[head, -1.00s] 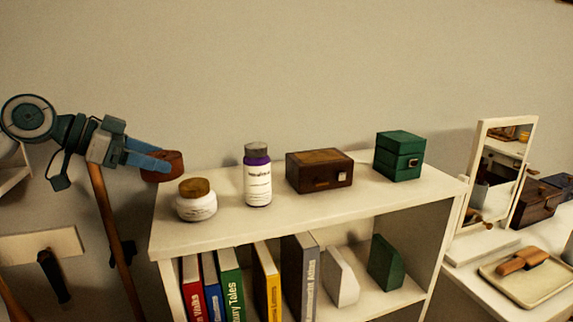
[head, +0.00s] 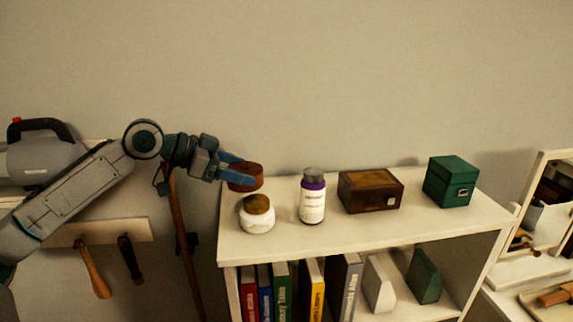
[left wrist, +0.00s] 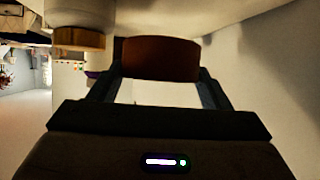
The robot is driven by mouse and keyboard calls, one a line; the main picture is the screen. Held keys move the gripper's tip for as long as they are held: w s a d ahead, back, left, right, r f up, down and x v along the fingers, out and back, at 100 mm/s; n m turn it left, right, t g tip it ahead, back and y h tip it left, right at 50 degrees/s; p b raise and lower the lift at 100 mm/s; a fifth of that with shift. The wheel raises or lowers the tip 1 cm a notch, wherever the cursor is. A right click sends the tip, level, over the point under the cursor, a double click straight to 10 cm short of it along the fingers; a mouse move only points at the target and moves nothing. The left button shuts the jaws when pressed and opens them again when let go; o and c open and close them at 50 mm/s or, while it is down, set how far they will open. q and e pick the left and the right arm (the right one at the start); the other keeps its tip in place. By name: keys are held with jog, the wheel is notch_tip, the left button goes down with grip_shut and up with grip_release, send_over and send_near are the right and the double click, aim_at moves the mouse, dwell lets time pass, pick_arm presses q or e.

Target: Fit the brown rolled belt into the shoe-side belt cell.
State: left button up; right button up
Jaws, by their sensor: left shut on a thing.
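The brown rolled belt (head: 246,177) is a short reddish-brown roll, held between the fingers of my left gripper (head: 238,172). In the head view it is beside the left end of the bookshelf top, just behind and above the white jar. In the left wrist view the belt (left wrist: 160,59) spans the gap between both fingertips (left wrist: 160,80). My right gripper is not in view. No belt cell and no shoes can be made out in these frames.
A white jar with a brown lid (head: 257,214), a purple-and-white bottle (head: 312,196), a brown wooden box (head: 370,190) and a green box (head: 450,182) stand on the white shelf top (head: 390,232). A mirror (head: 548,205) is at right.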

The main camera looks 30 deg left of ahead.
pick_arm(q)
jog(key=shift+w+d+r+p, duration=0.3)
jog(key=shift+r+p, duration=0.05)
jog(key=shift+p, duration=0.1)
jog(key=shift+w+d+f+p, duration=0.15)
jog(key=shift+w+d+p, duration=0.55)
jog(key=shift+w, duration=0.1)
jog(key=w+d+p, duration=0.1)
jog(key=w, duration=0.1)
jog(key=w+d+p, duration=0.1)
jog(key=w+d, duration=0.1)
jog(key=w+d+f+p, duration=0.1)
jog(key=w+p, duration=0.1)
jog(key=shift+w+d, duration=0.4)
notch_tip(320, 180, down, 3)
jog(key=shift+w+d+r+p, duration=0.1)
jog(key=shift+p, duration=0.9)
jog(key=shift+f, duration=0.45)
jog(key=shift+f, duration=0.1)
jog(key=o, duration=1.1)
